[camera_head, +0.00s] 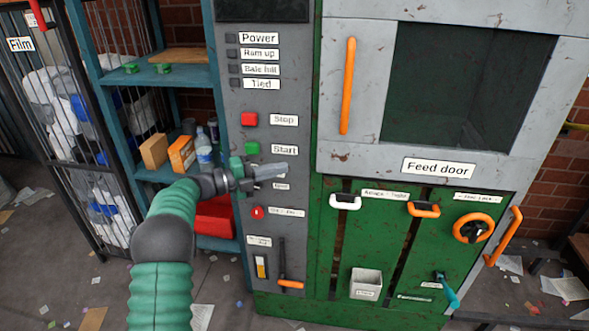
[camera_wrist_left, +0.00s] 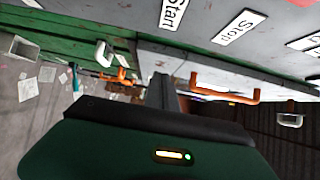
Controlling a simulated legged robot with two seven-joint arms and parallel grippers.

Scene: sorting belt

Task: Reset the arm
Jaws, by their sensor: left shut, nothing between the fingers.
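My left arm, green with dark joints, comes up from the bottom in the head view. Its gripper (camera_head: 268,171) is shut and empty, in front of the grey control panel (camera_head: 231,190) just below the Start label (camera_head: 272,149). The green Start button (camera_head: 251,148) and the red Stop button (camera_head: 249,119) show above the gripper. I cannot tell whether the fingertips touch the panel. My right gripper is in neither view.
The green machine carries a feed door with an orange handle (camera_head: 348,86), levers and a black-and-orange wheel (camera_head: 473,228). A blue shelf (camera_head: 159,76) with boxes and a bottle stands left of the panel. A barred cage (camera_head: 62,130) is at far left. Paper scraps litter the floor.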

